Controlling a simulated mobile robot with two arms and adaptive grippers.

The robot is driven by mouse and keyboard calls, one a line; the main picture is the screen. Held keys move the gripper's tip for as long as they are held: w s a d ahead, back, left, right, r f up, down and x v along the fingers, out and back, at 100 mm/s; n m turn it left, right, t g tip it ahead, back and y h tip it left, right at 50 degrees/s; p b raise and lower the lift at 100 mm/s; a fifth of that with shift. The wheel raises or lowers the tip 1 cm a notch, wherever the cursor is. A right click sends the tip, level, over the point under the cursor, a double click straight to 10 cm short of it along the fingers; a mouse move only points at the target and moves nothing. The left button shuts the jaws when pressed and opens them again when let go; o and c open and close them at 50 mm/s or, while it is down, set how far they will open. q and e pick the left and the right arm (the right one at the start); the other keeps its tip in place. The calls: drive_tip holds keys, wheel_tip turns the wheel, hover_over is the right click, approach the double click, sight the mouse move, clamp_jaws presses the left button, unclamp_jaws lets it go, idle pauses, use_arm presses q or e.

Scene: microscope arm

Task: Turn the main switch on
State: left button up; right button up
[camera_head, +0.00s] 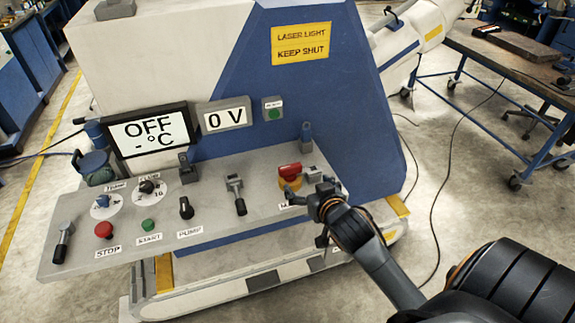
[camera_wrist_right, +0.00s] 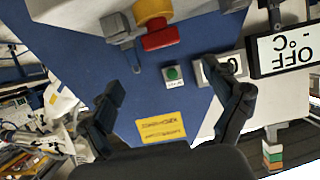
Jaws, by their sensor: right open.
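The main switch (camera_head: 290,172) is a red knob on a yellow base at the right end of the sloping control panel. The label below it is mostly hidden by my gripper, with only an "M" showing. In the right wrist view the red knob (camera_wrist_right: 160,38) and yellow base lie at the top, beyond and between the fingertips. My right gripper (camera_head: 312,208) is open and empty, just in front of and to the right of the switch. In the right wrist view its two fingers (camera_wrist_right: 171,66) are spread wide apart. I see no clear contact with the knob. My left gripper is not in view.
The panel (camera_head: 215,208) also holds a red STOP button (camera_head: 104,230), a green START button (camera_head: 148,225), dials and levers. A grey block (camera_head: 313,174) sits right of the switch. Displays read "OFF -°C" (camera_head: 148,129) and "0 V" (camera_head: 224,117). A workbench (camera_head: 510,60) stands at right.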

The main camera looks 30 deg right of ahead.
sight(291, 167)
drive_tip(key=x, duration=0.4)
drive_tip(key=p+x, duration=0.1)
drive_tip(key=x, duration=0.4)
drive_tip(key=p+x, duration=0.1)
drive_tip(key=x, duration=0.3)
drive_tip(key=shift+w+r, duration=0.15)
drive_tip(key=shift+w, duration=0.25)
drive_tip(key=c, duration=1.6)
drive_tip(key=shift+c, duration=0.6)
